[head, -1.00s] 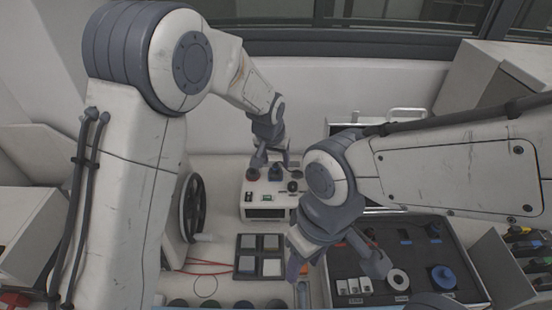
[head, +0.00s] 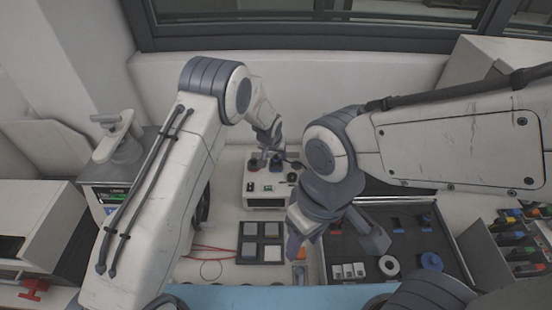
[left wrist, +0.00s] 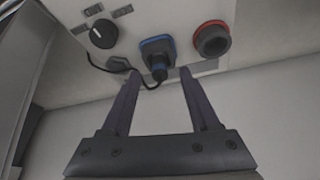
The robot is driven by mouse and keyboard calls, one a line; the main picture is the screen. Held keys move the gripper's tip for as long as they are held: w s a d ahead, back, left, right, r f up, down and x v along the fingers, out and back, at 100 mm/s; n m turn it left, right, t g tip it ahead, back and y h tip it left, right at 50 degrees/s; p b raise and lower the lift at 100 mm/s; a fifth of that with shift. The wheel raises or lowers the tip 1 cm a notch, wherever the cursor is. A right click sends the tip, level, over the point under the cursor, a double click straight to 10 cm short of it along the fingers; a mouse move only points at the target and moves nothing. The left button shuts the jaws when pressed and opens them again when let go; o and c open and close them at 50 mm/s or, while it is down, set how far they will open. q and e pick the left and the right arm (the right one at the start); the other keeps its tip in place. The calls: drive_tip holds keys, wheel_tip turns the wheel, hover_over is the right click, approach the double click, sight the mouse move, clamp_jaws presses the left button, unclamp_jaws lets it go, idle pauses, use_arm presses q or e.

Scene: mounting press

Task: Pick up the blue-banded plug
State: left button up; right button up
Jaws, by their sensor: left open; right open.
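The blue-banded plug (left wrist: 158,68) is dark with a black cord. In the left wrist view my left gripper (left wrist: 158,76) is open. Its two fingertips appear on either side of the plug, with gaps visible; contact cannot be made out. In the head view my left gripper (head: 271,152) is at the back of the unit and partly hides the plug. My right gripper (head: 334,242) is open and apart from the plug, above the dark tray.
A red-ringed socket (left wrist: 212,39) is to the right of the plug, and a black knob (left wrist: 103,33) to its left. A dark tray (head: 352,215) with small parts lies at right. A panel of square pads (head: 247,244) lies in front of the unit.

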sight(276, 162)
use_arm(q)
drive_tip(key=shift+p+x, duration=0.4)
drive_tip(key=shift+x, duration=1)
drive_tip(key=shift+d, duration=0.1)
clamp_jaws()
drive_tip(key=shift+r, duration=0.1)
